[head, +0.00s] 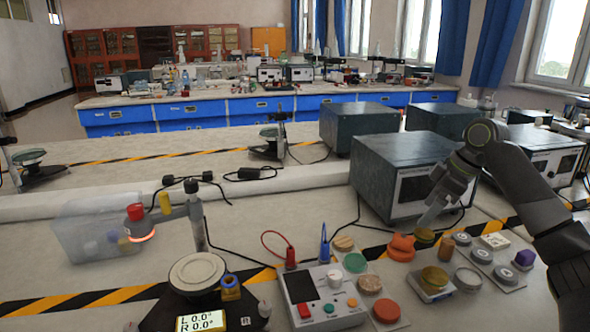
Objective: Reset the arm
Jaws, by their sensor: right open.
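My right arm comes in from the right edge and bends down at a dark joint. Its gripper (436,208) is open and points down, in front of a dark metal box (385,172). I see nothing held between the fingers, though the fingertips are small and pale here. I cannot tell whether they touch the disc. My left gripper is not in view.
A control box (318,296) with leads stands front centre. Left of it is a round-topped device (197,272) with a display. A clear bin (88,236) stands at left. Several coloured discs and pieces crowd the front right. The bench between bin and metal box is fairly open.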

